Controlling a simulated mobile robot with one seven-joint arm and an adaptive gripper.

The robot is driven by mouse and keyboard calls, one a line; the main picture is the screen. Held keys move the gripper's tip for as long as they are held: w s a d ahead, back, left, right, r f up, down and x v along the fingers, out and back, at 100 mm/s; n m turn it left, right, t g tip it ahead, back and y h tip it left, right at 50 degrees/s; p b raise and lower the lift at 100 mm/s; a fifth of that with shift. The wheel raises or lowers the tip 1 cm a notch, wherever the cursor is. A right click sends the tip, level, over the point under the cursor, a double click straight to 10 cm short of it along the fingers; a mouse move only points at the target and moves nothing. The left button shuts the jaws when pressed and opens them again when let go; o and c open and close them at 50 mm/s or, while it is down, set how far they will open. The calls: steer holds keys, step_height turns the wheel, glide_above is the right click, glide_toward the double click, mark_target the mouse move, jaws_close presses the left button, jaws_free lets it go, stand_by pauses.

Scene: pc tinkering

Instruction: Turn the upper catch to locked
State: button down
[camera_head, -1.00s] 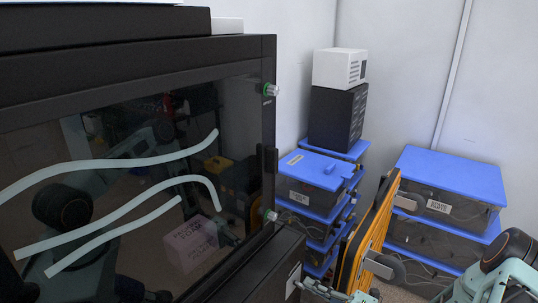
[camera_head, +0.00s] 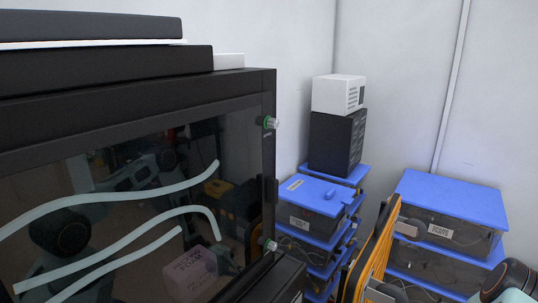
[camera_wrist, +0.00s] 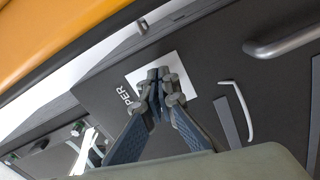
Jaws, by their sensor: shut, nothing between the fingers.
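In the wrist view, my gripper (camera_wrist: 158,78) is shut and empty, in front of a dark panel with a white label (camera_wrist: 185,68). Small round knobs (camera_wrist: 78,128) show at lower left there; which catch each is, I cannot tell.
A black handle (camera_head: 267,190) sits between the catches. Blue-lidded boxes (camera_head: 318,192) are stacked behind the case, with more boxes (camera_head: 450,197) at right. An orange-edged panel (camera_head: 372,255) stands between. In the wrist view, a metal handle (camera_wrist: 285,42) protrudes at right.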

steer(key=v, duration=0.6)
stand_by(0.3)
